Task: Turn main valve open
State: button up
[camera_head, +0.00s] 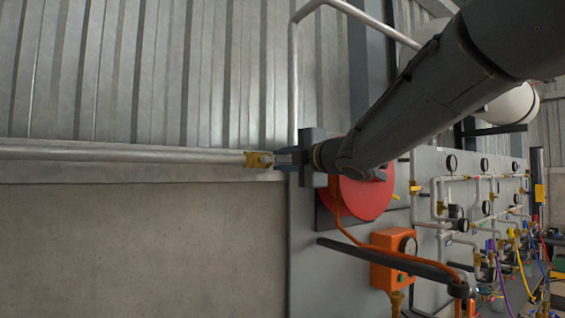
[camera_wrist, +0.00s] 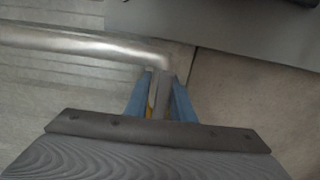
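The main valve is a brass fitting (camera_head: 258,160) at the right end of a grey horizontal pipe along the wall in the head view. My gripper (camera_head: 279,159) comes in from the right, level with the fitting, with its fingertips at or just short of it. In the wrist view, my gripper (camera_wrist: 161,82) has its two blue-grey fingers apart. A narrow grey part and a sliver of yellow-brass (camera_wrist: 152,96) show between them. I cannot tell whether the fingers touch the valve. The valve's handle is not clearly visible.
The pipe (camera_head: 120,153) runs along a corrugated wall. A red disc (camera_head: 366,197) and an orange box with a gauge (camera_head: 392,262) sit behind and below my arm. A panel of pipes and gauges (camera_head: 470,195) stands at right. The space below the pipe looks clear.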

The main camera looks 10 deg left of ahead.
jog(key=shift+o, duration=0.8)
jog(key=shift+s+d, duration=0.15)
jog(key=b+v, duration=0.1)
jog(key=v, duration=0.6)
jog(key=shift+s+d, duration=0.1)
jog(key=shift+s, duration=0.05)
